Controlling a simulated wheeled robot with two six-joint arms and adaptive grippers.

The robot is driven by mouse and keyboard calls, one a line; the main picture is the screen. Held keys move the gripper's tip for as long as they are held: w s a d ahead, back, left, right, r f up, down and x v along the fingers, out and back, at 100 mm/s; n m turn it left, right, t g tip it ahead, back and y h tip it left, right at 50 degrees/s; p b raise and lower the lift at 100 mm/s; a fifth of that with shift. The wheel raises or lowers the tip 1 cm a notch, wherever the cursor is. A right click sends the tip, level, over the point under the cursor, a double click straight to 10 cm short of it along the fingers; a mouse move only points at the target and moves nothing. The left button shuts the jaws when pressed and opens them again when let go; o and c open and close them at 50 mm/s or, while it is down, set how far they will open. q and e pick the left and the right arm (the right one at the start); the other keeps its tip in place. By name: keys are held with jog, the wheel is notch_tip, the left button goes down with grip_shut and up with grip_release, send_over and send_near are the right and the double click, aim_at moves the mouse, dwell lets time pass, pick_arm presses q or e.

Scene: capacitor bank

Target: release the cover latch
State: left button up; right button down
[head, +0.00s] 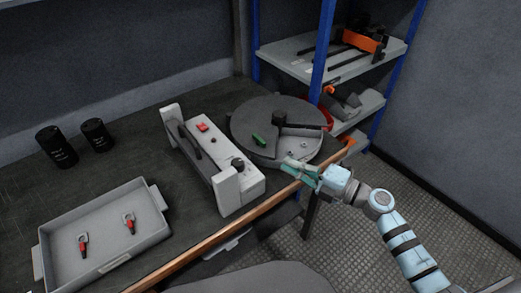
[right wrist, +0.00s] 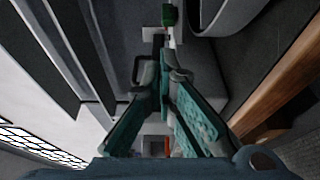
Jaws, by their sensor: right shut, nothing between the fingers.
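A round dark grey drum (head: 250,112) with a partly cut-away cover stands near the table's right end. A green tab (head: 258,140), possibly the cover latch, sits on its top, and a black knob (head: 279,118) is near its middle. My right gripper (head: 292,164) is at the drum's front edge, with its teal fingers pointing left. In the right wrist view its fingertips (right wrist: 163,62) are together and hold nothing. A green block (right wrist: 168,15) shows just beyond them, apart from the tips. My left gripper is not in view.
A white device (head: 212,150) with a red switch (head: 202,127) stands left of the drum. A grey tray (head: 105,250) holds two red-handled items. Two black cans (head: 56,146) stand behind it. The wooden table edge (head: 235,228) runs in front; shelves (head: 300,52) stand behind right.

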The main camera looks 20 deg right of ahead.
aim_at(262, 150)
jog(key=b+x, duration=0.1)
jog(key=x, duration=0.8)
jog(key=shift+w+a, duration=0.35)
jog(key=shift+w, duration=0.05)
jog(key=shift+d+b, duration=0.15)
jog(key=shift+b, duration=0.15)
jog(key=shift+n+g+y, duration=0.3)
jog(key=shift+y, duration=0.1)
